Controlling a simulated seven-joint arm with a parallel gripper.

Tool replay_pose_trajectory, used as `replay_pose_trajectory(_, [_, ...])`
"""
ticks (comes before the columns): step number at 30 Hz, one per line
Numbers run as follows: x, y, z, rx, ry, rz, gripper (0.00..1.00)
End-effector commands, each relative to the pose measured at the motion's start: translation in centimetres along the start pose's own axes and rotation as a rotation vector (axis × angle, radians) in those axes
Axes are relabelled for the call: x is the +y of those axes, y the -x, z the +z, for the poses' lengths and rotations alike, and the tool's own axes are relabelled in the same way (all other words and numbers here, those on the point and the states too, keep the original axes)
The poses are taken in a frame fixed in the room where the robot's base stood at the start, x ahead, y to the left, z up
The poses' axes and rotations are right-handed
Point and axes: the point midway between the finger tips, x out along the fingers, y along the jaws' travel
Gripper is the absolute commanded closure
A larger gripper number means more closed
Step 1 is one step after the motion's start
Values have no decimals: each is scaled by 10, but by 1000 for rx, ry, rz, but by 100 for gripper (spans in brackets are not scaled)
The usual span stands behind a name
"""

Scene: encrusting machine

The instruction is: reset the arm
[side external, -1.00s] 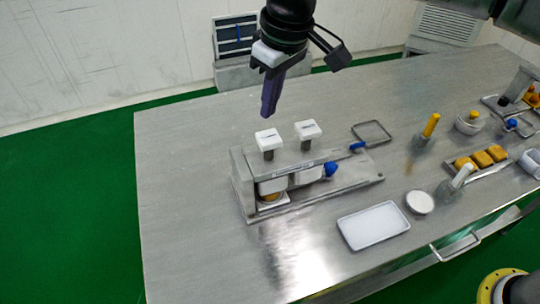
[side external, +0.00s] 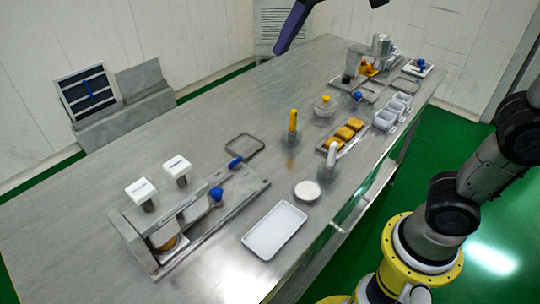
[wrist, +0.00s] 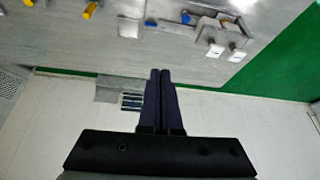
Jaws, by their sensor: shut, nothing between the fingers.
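My gripper (wrist: 160,76) is shut and empty, its two dark purple fingers pressed together in the wrist view. The encrusting machine (side external: 192,215), a metal base with two white square-topped knobs (side external: 140,190), stands at the table's left. A round golden piece (side external: 168,241) sits under its front. The machine also shows upside down in the wrist view (wrist: 222,30).
Containers crowd the far right end. The far left surface is clear.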

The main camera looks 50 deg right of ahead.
Motion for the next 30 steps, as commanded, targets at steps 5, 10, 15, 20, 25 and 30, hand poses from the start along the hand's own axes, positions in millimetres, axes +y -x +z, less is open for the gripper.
replay_pose_trajectory(5, [40, 10, 76, 45, -79, 43, 100])
replay_pose_trajectory(10, [59, -7, 154, 68, -128, 81, 100])
replay_pose_trajectory(15, [63, -38, 209, 53, -130, 93, 100])
replay_pose_trajectory(20, [62, -60, 229, 19, -107, 89, 100])
replay_pose_trajectory(25, [62, -59, 224, 38, -91, 89, 100])
replay_pose_trajectory(30, [62, -59, 224, 38, -92, 89, 100])
